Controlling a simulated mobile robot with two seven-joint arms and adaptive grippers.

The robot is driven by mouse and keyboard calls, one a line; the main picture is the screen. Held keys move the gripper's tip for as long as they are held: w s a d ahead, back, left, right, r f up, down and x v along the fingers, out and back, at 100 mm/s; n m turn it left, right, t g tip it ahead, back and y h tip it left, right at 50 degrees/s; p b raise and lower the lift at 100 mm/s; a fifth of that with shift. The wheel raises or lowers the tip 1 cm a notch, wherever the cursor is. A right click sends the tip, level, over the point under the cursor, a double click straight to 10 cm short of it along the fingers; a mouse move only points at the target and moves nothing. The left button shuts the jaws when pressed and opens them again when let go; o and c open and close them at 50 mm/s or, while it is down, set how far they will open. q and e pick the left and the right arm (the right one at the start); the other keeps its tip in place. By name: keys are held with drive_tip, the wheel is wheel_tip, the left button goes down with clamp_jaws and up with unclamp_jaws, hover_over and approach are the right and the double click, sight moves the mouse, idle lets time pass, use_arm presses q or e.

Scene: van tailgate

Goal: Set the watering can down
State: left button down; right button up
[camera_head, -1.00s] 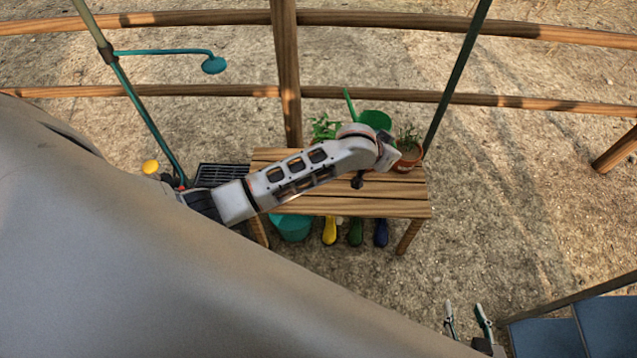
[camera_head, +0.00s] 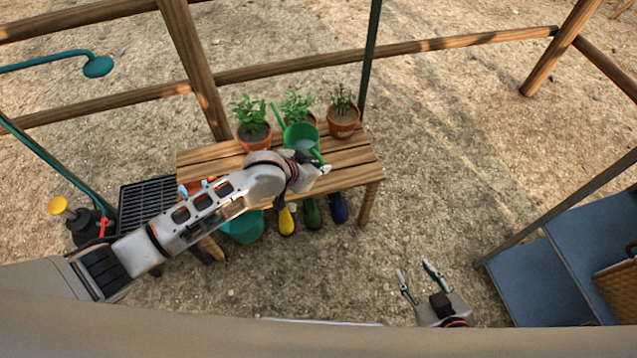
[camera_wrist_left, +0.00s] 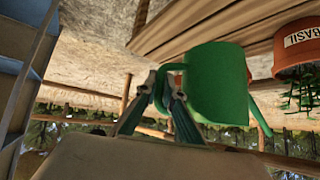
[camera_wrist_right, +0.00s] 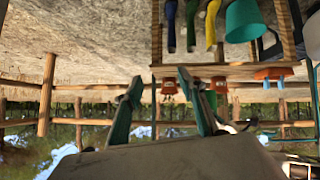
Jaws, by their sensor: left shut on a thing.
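The green watering can (camera_head: 299,135) is at the wooden bench (camera_head: 352,178), in front of the potted plants. My left gripper (camera_head: 318,168) is on the can's near side, shut on its handle. In the left wrist view the gripper (camera_wrist_left: 168,92) closes on the handle beside the upright-sided body of the can (camera_wrist_left: 218,85). I cannot tell whether the can's base touches the bench top, as my arm hides part of it. My right gripper (camera_head: 420,275) is open and empty, low and right of the bench; its spread fingers (camera_wrist_right: 160,90) show in the right wrist view.
Potted plants stand along the bench's back: one at left (camera_head: 253,130), one behind the can (camera_head: 297,105) and one at right (camera_head: 343,118). Colored boots (camera_head: 312,212) and a teal bucket (camera_head: 243,228) are below. A blue shelf (camera_head: 540,285) stands right.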

use_arm(q)
wheel_tip(320, 180, down, 4)
drive_tip(key=shift+f+b, duration=0.1)
drive_tip(key=shift+b, duration=0.4)
wheel_tip(320, 180, down, 6)
drive_tip(key=shift+r+b, duration=0.1)
drive_tip(key=shift+b, duration=1.05)
drive_tip(key=c, duration=2.3)
unclamp_jaws()
drive_tip(key=shift+o, duration=0.7)
use_arm(e)
drive_tip(key=shift+w+a+r, duration=0.15)
drive_tip(key=shift+w+a, duration=0.2)
drive_tip(key=shift+w, duration=0.15)
drive_tip(key=shift+w+a+r, duration=0.15)
drive_tip(key=shift+w+a, duration=0.15)
drive_tip(key=shift+w, duration=0.15)
